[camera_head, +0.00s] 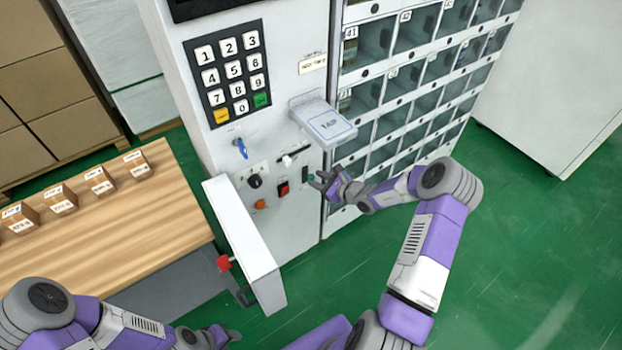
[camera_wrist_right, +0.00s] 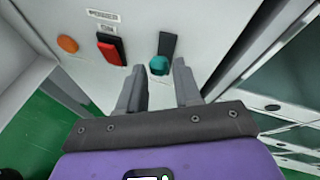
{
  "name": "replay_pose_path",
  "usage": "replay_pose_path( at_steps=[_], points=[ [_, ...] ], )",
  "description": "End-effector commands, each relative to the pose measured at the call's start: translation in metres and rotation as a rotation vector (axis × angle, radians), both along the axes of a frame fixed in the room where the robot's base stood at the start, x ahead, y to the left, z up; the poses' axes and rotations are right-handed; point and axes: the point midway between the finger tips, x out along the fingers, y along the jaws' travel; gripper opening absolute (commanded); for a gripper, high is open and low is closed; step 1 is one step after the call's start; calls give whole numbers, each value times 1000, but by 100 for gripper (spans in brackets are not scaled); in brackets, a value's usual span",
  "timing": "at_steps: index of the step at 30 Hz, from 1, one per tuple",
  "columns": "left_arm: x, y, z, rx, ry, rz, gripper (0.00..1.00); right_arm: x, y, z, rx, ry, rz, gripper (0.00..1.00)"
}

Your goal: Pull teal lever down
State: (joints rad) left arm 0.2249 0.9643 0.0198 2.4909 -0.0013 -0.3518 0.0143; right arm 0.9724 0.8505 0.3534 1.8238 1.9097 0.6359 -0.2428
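The teal lever (camera_wrist_right: 159,65) is a round teal knob at the lower end of a dark vertical slot (camera_wrist_right: 169,44) on the white machine's front panel. In the head view the slot (camera_head: 307,172) is small and lies just left of my right fingertips. My right gripper (camera_wrist_right: 158,82) is open, with one finger on each side of the knob; I cannot tell whether either finger touches it. In the head view my right gripper (camera_head: 319,181) is close to the panel. My left gripper (camera_head: 226,335) is low at the bottom edge, away from the panel, its opening unclear.
Left of the lever are a red rocker switch (camera_wrist_right: 111,48) and an orange button (camera_wrist_right: 67,44). Above it a TAP shelf (camera_head: 332,125) juts out. A white side panel (camera_head: 245,240) and a wooden table with small boxes (camera_head: 105,235) stand left. Glass-fronted compartments (camera_head: 372,95) are right.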

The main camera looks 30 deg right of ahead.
Motion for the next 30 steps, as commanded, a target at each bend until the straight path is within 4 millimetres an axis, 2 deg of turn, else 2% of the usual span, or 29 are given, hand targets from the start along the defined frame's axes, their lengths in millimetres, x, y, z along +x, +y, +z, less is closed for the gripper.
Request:
replay_pose_path(
  at_steps=[6,17,24,30],
  points=[
    [0,0,-8,0,0,0,43,25,9,-12,0,0,2,34],
    [0,0,-9,0,0,0,43,31,11,-13,0,3,2,34],
    [0,0,-9,0,0,0,43,30,11,-13,-1,3,3,0],
    [0,0,-11,0,0,0,43,30,11,-15,1,-6,2,0]
  ],
)
